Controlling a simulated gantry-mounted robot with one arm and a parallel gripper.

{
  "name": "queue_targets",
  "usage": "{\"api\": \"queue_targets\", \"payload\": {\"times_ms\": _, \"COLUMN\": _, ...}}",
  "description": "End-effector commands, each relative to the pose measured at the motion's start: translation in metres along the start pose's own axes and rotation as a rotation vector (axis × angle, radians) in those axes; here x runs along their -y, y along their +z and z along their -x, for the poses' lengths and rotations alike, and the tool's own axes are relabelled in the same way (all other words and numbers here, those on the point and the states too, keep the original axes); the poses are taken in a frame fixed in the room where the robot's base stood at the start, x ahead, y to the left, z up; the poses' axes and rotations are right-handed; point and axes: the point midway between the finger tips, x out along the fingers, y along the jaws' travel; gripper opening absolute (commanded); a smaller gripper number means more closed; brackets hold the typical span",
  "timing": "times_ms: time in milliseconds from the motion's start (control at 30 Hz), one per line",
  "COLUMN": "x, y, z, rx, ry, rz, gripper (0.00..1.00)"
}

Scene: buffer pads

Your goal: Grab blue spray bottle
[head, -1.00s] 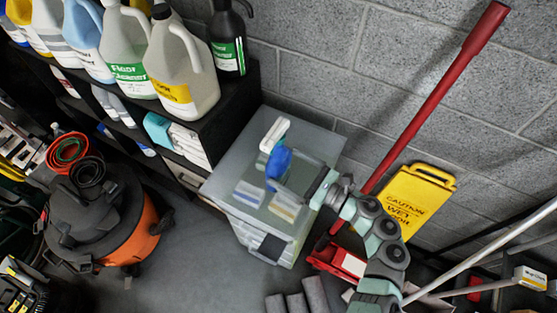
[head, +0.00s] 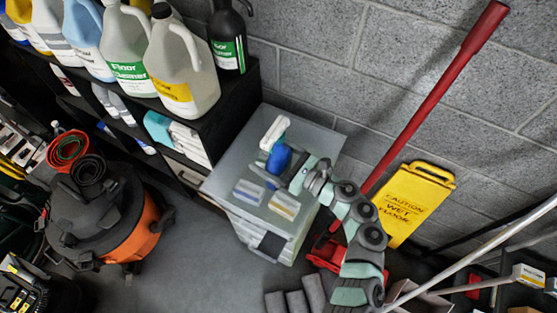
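The blue spray bottle (head: 279,158) with a white trigger head (head: 274,132) stands on top of the grey cabinet (head: 225,165), near its middle. My gripper (head: 281,173) is at the bottle's lower body, reaching in from the right. A finger shows low in front of the bottle, and the rest of the gripper is close against its right side. The fingertips are small and partly hidden, so I cannot tell whether they are shut on the bottle.
Two small boxes, a blue-and-white one (head: 248,192) and a yellow-and-white one (head: 284,206), lie at the cabinet's front. A shelf with jugs (head: 182,70) stands at left. A red pole (head: 435,95) and a yellow wet-floor sign (head: 412,200) are at right.

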Motion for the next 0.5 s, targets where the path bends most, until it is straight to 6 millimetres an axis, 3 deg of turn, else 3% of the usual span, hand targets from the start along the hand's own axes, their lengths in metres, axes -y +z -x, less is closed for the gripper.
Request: {"api": "queue_targets", "payload": {"times_ms": 500, "x": 0.0, "y": 0.0004, "z": 0.0, "rx": 0.001, "ry": 0.0, "rz": 0.0, "gripper": 0.39}}
